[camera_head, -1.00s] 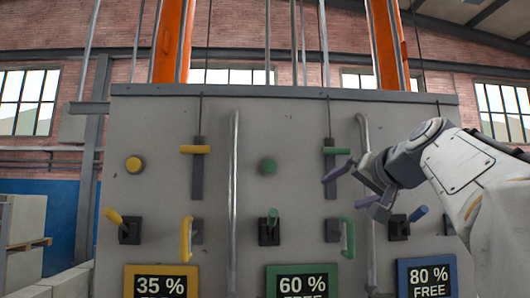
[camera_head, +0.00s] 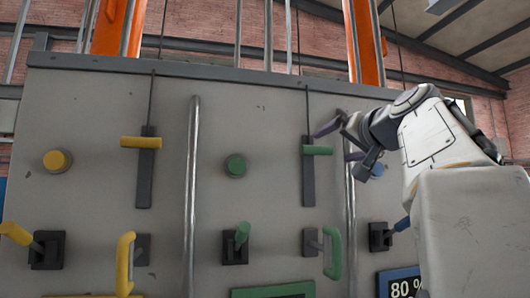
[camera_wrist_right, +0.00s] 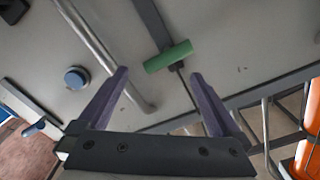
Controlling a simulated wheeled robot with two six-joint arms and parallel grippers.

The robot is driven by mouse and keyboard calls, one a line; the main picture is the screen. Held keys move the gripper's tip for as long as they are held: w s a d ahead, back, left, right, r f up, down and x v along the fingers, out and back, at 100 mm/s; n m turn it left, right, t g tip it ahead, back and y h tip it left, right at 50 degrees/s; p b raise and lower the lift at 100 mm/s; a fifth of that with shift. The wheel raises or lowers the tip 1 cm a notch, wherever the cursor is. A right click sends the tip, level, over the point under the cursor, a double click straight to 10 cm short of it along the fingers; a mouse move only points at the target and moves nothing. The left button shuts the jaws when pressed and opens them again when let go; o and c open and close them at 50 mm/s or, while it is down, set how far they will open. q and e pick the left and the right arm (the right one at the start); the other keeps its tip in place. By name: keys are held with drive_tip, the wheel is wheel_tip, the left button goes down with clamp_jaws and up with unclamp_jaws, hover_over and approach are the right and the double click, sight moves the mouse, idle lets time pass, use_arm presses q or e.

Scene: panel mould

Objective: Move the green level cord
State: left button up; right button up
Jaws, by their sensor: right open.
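The green level cord shows as a green crossbar handle (camera_head: 317,150) on a dark vertical slot, with a thin cord (camera_head: 307,105) running up from it to the panel's top edge. My right gripper (camera_head: 340,144) is open, just right of the handle, with one finger above the handle's height. In the right wrist view the green handle (camera_wrist_right: 168,56) lies ahead, between the lines of the two open fingers (camera_wrist_right: 160,75). The fingers do not visibly touch it. My left gripper is not in view.
A yellow crossbar handle (camera_head: 141,142) is on the left slot. Green (camera_head: 235,165), yellow (camera_head: 57,161) and blue (camera_wrist_right: 76,77) round knobs stick out. Vertical grey pipes (camera_head: 193,190) flank the slots. Below are levers and a green loop handle (camera_head: 332,253).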

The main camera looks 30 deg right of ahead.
sight(319, 149)
drive_tip(key=p+x, duration=0.1)
drive_tip(key=x, duration=0.2)
drive_tip(key=a+p+x, duration=0.1)
drive_tip(key=x, duration=0.2)
drive_tip(key=p+x, duration=0.2)
drive_tip(key=x, duration=0.1)
drive_tip(key=shift+w+a+r, duration=0.1)
drive_tip(key=shift+w+a, duration=0.05)
drive_tip(key=shift+w, duration=0.3)
clamp_jaws()
